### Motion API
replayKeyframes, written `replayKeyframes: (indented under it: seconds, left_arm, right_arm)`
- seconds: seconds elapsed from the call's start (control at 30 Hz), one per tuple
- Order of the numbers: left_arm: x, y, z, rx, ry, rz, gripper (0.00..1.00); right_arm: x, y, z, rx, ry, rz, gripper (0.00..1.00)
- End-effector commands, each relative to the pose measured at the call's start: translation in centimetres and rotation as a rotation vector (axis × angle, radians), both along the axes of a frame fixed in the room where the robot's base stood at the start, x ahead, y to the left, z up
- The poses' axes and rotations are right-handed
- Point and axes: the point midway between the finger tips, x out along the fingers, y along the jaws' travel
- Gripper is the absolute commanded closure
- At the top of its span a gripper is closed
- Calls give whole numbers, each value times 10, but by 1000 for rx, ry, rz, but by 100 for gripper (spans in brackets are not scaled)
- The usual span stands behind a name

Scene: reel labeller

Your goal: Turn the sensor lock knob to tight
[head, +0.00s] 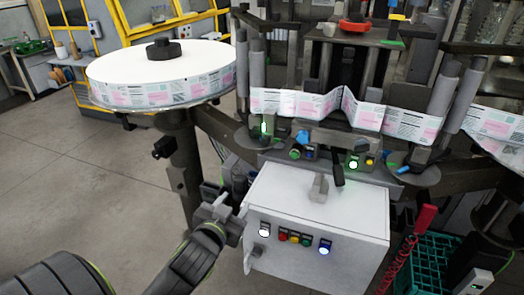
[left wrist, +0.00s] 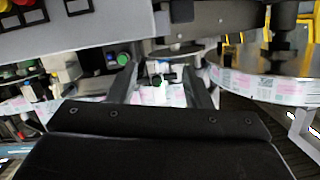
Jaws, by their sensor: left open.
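My left gripper (head: 232,190) is beside the left side of the white control box, below the label web. In the left wrist view its two dark fingers (left wrist: 165,82) stand apart, with nothing held between them. A small sensor-like part with a green light (head: 264,127) sits at the left end of the web. A green knob (head: 295,153) sits on the grey bracket under the web. I cannot tell which part is the sensor lock knob. My right gripper is not in view.
The white control box (head: 300,205) with coloured buttons stands close to the right of my left gripper. A large label reel (head: 160,92) stands at the left. The printed label web (head: 315,106) crosses behind. A green crate (head: 425,262) is at the lower right. Open floor lies at the left.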

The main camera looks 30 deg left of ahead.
Motion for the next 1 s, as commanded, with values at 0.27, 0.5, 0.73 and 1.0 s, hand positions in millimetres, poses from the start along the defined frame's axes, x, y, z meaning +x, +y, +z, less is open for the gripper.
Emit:
replayKeyframes:
  seconds: [0.27, 0.5, 0.73, 1.0]
  left_arm:
    - [5, -12, 73, 30, -218, -50, 55]
    - [38, -4, 75, 30, -219, -50, 55]
    - [82, 7, 74, 30, -218, -49, 55]
    - [129, 18, 74, 29, -216, -49, 55]
  right_arm:
    - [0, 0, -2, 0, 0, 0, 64]
    - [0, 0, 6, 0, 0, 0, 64]
    - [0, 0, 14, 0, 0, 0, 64]
    - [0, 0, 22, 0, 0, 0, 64]
